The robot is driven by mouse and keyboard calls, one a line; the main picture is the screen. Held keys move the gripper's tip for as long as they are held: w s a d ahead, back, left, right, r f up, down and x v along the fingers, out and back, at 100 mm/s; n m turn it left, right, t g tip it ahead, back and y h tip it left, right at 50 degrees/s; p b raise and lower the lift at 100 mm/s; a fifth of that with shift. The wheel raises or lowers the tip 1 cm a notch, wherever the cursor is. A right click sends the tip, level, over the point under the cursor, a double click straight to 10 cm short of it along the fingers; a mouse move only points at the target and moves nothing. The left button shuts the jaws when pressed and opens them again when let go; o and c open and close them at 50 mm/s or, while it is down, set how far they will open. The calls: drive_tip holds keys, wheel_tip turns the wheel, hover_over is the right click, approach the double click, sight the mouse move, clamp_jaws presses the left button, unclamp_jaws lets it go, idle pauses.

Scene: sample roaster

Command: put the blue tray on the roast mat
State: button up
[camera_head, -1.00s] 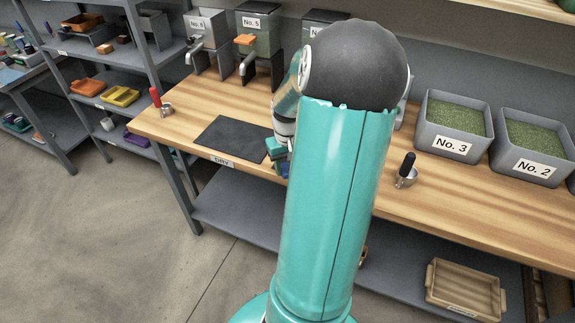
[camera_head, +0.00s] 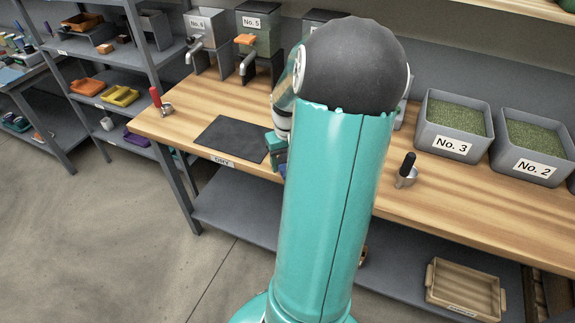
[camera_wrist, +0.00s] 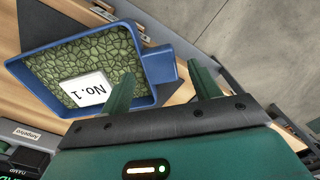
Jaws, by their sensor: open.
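The blue tray (camera_wrist: 28,82) shows in the wrist view, filled with green beans and a white card marked No. 1. Its short blue handle (camera_wrist: 160,66) sticks out to the right. My gripper (camera_wrist: 161,56) is open; in the picture one finger overlaps the tray's inside and the other is past the handle, with the handle between them. I cannot tell whether they touch it. In the head view my arm hides most of the tray. A dark mat (camera_head: 230,138) lies bare on the bench, by a DRY label. I see no mat marked roast.
The wooden bench (camera_head: 400,200) also holds grey bins No. 3 (camera_head: 455,125) and No. 2 (camera_head: 532,145), a black-handled scoop (camera_head: 405,172) and a red-handled scoop (camera_head: 159,101). Dispensers, including No. 5 (camera_head: 257,40), stand behind the mat. A shelf rack (camera_head: 105,85) stands left.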

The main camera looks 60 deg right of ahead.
wheel_tip(320, 180, up, 10)
drive_tip(key=w+a+r+n+t+h, duration=0.1)
drive_tip(key=w+a+r+n, duration=0.15)
drive_tip(key=a, duration=0.65)
drive_tip(key=w+a+r+n+h, duration=0.1)
drive_tip(key=w+a+r, duration=0.3)
drive_tip(key=a, duration=0.5)
drive_tip(key=s+a+r+n+t+y, duration=0.1)
drive_tip(key=s+a+n+t, duration=0.1)
drive_tip(key=a, duration=0.8)
drive_tip(key=s+a+r+n+t+y, duration=0.1)
drive_tip(key=s+a, duration=0.3)
drive_tip(key=a, duration=0.6)
drive_tip(key=shift+a+n+t, duration=0.15)
drive_tip(key=shift+n+t, duration=0.2)
drive_tip(key=shift+t, duration=0.45)
